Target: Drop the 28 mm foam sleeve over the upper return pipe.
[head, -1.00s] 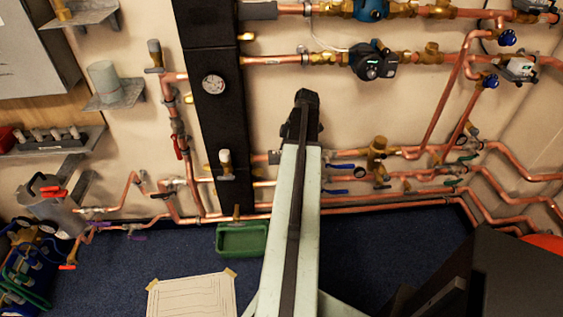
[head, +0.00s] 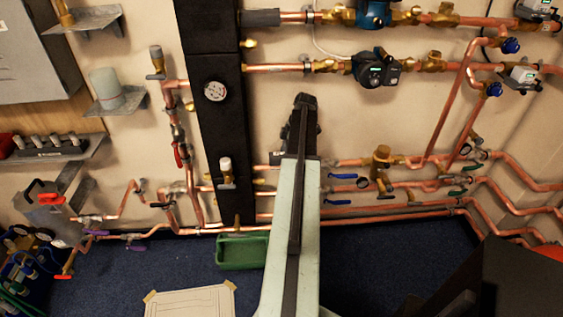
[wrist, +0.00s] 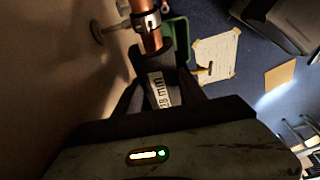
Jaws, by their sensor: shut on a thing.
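The dark foam sleeve (wrist: 160,88), with a white "28 mm" label, is held between the fingers of my gripper (wrist: 160,78) in the wrist view. A copper pipe (wrist: 151,41) with a metal clip meets the sleeve's far end. I cannot tell whether the pipe end is inside the sleeve or just behind it. In the head view my gripper (head: 304,115) is in front of the wall, below the upper pipe runs (head: 290,68). The held sleeve cannot be made out there.
A black column with a gauge (head: 214,91) stands left of my arm. A pump (head: 376,69) and valves are at upper right. Lower pipes (head: 400,187) run behind my arm. A green tray (head: 241,251) and a paper sheet (head: 190,301) lie on the blue floor.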

